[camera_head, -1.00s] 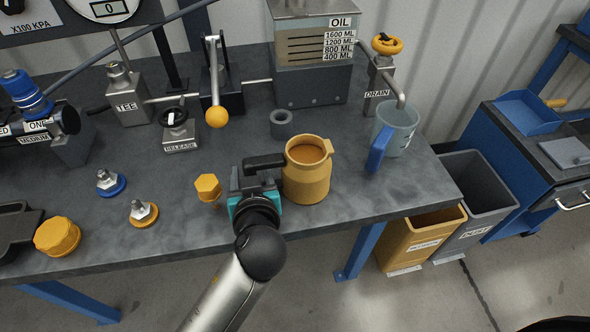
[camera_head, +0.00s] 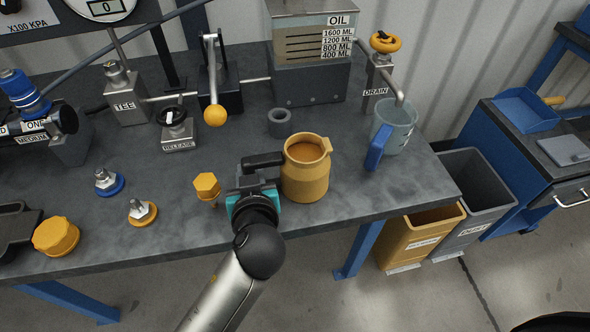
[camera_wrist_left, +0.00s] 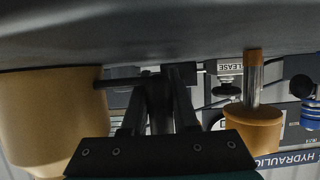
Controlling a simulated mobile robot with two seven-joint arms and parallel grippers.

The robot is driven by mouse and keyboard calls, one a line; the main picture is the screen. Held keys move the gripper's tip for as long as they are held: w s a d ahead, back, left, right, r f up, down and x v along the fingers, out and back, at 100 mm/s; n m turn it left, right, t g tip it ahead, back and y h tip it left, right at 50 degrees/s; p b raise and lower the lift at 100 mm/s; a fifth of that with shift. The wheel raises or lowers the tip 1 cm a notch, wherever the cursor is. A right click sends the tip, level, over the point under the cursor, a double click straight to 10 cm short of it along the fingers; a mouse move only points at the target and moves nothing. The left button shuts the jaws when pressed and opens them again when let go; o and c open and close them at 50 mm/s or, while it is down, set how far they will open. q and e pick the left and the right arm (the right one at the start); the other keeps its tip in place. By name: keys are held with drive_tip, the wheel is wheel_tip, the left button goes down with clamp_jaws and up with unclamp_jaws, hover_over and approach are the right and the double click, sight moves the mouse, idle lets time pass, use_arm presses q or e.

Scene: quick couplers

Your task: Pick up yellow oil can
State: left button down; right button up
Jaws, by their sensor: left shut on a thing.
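The yellow oil can (camera_head: 305,172) is upright near the front edge of the bench, open at the top with brownish contents. My left gripper (camera_head: 262,165) is at its left side in the head view. In the left wrist view the can (camera_wrist_left: 45,118) fills the left, and a dark bar runs from it to my left gripper's fingers (camera_wrist_left: 165,85). The gripper is shut on the can's handle; the fingers hide part of the grip. I cannot tell any gap under the can. My right gripper is not in view.
A yellow hex-headed plug (camera_head: 206,186) stands close left of my gripper. A grey ring (camera_head: 279,122) lies behind the can. A clear jug with a blue handle (camera_head: 395,127) stands to the right under the drain spout (camera_head: 387,88). The bench front right is clear.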

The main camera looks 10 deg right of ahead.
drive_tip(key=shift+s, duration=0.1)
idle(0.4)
use_arm(q)
drive_tip(key=shift+w+r, duration=0.1)
drive_tip(key=shift+r, duration=0.05)
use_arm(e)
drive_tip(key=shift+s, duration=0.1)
use_arm(q)
drive_tip(key=shift+r, duration=0.1)
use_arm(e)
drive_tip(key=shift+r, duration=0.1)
